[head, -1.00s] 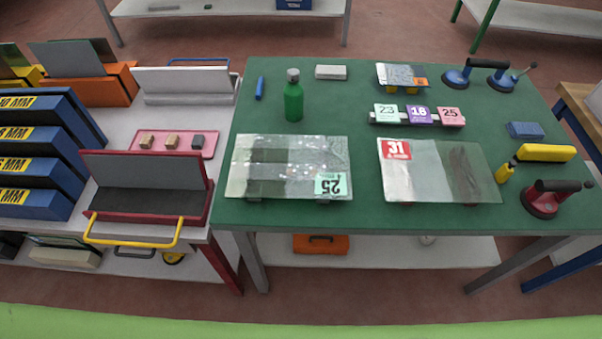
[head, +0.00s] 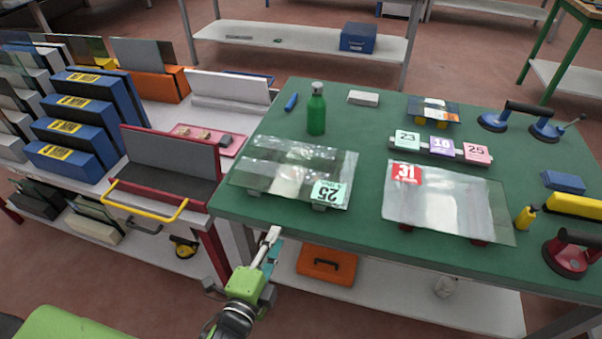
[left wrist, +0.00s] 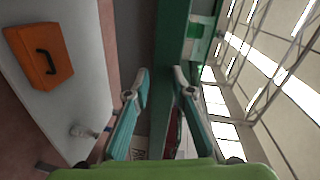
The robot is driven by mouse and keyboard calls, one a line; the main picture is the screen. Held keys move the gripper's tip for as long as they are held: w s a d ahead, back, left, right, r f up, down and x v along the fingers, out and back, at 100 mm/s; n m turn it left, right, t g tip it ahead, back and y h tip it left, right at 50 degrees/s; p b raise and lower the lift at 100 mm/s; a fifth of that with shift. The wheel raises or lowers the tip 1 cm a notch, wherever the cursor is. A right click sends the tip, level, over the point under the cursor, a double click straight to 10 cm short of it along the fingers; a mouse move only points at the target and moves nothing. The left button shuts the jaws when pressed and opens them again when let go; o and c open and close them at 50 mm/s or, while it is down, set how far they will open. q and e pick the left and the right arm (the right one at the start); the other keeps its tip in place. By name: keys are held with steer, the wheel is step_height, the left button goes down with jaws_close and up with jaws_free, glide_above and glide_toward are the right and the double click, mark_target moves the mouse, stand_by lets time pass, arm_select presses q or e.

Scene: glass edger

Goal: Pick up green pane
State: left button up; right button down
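The pane with the green "25" tag (head: 262,178) lies flat at the left front of the green-topped table (head: 365,125), raised on small supports. Its tag reads upside down at its front right corner. My left gripper (head: 272,242) is in front of the table's near edge, below the pane and apart from it. In the left wrist view the two teal fingers (left wrist: 161,76) are spread with nothing held between them. The table's edge shows beyond them. My right gripper is not in view.
A second pane with a red "31" tag (head: 450,205) lies to the right. A green bottle (head: 316,112) stands behind the green-tagged pane. A red rack with a yellow handle (head: 150,196) is at the left. An orange case (head: 326,264) sits on the lower shelf.

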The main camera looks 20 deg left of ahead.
arm_select(q)
step_height(320, 180, up, 6)
steer(key=a+m+t, duration=0.1)
steer(key=a, duration=0.1)
glide_toward(287, 179)
steer(key=shift+m+t, duration=0.3)
steer(key=w, duration=0.4)
steer(key=shift+d+f, duration=0.1)
steer(key=shift+f, duration=0.15)
steer(key=shift+w+d+f+p, duration=0.1)
steer(key=shift+w+p, duration=0.15)
steer(key=shift+w, duration=1.2)
steer(key=shift+w+d+f+p, duration=0.1)
steer(key=shift+w+p, duration=0.1)
steer(key=shift+w, duration=1.3)
steer(key=shift+r, duration=0.1)
jaws_close()
steer(key=shift+r, duration=0.15)
